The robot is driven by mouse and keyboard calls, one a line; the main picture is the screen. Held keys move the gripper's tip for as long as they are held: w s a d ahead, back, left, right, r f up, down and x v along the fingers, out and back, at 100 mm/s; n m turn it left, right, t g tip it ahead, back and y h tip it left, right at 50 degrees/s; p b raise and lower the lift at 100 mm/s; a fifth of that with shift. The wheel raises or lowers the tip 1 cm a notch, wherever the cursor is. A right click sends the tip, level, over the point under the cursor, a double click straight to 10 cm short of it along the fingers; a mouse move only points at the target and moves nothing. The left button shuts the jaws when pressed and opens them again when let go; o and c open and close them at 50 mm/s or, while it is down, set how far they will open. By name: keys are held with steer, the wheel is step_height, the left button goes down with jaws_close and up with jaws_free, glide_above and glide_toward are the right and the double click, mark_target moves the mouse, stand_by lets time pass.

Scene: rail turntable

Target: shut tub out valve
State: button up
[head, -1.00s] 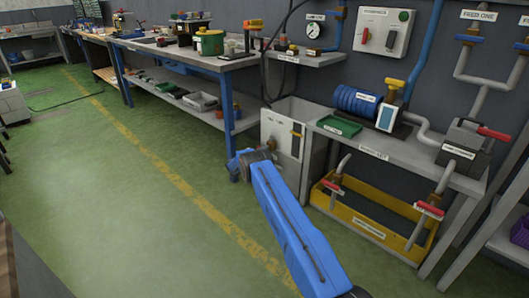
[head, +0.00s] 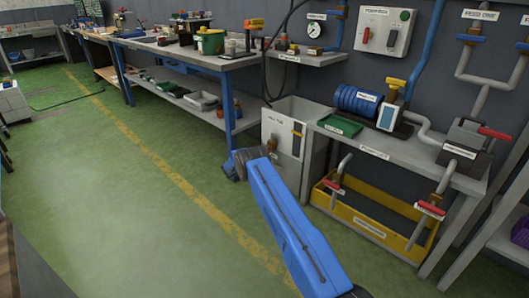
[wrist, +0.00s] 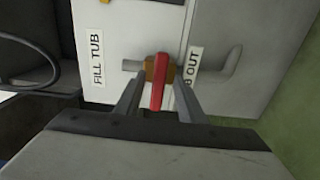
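The tub out valve has a red handle (wrist: 158,83) on a brass-coloured body (wrist: 170,70). In the wrist view, the handle appears to lie across the grey pipe (wrist: 222,71). My gripper (wrist: 160,92) is open, with one finger on each side of the handle and a visible gap to each. The label beside the valve is partly covered; "OUT" shows. The valve is on the pale tub (wrist: 110,22) labelled FILL TUB.
A bench (head: 375,151) with a blue coil stands right of the tub. Below it is a yellow tray (head: 366,226) with red-handled taps above. A long workbench (head: 185,58) stands behind left. Green floor (head: 110,215) is open to the left.

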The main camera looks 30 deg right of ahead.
steer(key=v, duration=1.4)
steer(key=shift+r, duration=0.1)
